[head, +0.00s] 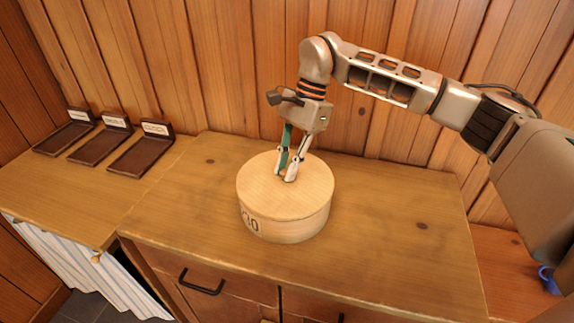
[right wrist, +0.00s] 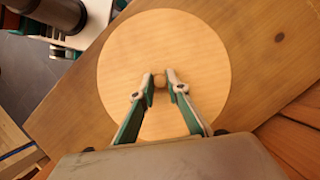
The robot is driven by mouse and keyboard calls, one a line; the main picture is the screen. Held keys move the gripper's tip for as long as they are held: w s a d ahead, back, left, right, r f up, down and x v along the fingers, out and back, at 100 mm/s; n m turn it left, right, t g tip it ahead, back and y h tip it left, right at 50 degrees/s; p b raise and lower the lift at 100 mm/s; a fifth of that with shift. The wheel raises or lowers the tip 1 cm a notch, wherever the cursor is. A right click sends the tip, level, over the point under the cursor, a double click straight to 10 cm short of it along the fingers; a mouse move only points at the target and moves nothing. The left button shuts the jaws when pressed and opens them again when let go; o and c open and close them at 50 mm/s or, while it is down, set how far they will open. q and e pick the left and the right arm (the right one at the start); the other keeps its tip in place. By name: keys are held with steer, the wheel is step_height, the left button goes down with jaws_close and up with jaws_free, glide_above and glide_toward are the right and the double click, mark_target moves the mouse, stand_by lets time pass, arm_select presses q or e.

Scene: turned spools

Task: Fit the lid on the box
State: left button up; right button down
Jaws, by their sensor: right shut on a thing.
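The round wooden box (head: 290,228) stands upright on the wooden cabinet top, with a dark printed marking on its side. The pale round lid (head: 258,188) lies level over the box and lines up closely with its wall. I cannot tell whether it is fully seated. My right gripper (head: 286,174) comes down from above at the lid's middle. In the right wrist view its fingertips (right wrist: 160,82) are shut on the small round knob of the lid (right wrist: 205,55). The lid hides the box's inside and rim. My left gripper is not in view.
The cabinet top (head: 400,235) is clear around the box. A plank wall (head: 230,70) rises close behind. Three dark labelled trays, one of them the right-hand tray (head: 140,158), stand on the left counter. A blue object (head: 548,280) lies low at the right.

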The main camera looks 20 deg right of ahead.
steer(key=shift+f, duration=0.1)
stand_by(0.3)
steer(key=c, duration=1.5)
jaws_free()
steer(key=shift+o, duration=0.2)
steer(key=shift+r+p, duration=0.45)
steer(key=shift+r, duration=0.05)
steer(key=shift+r, duration=0.35)
steer(key=shift+r+p, duration=1.45)
steer(key=shift+r, duration=0.15)
steer(key=shift+r+p, duration=1.6)
steer(key=shift+r, duration=0.2)
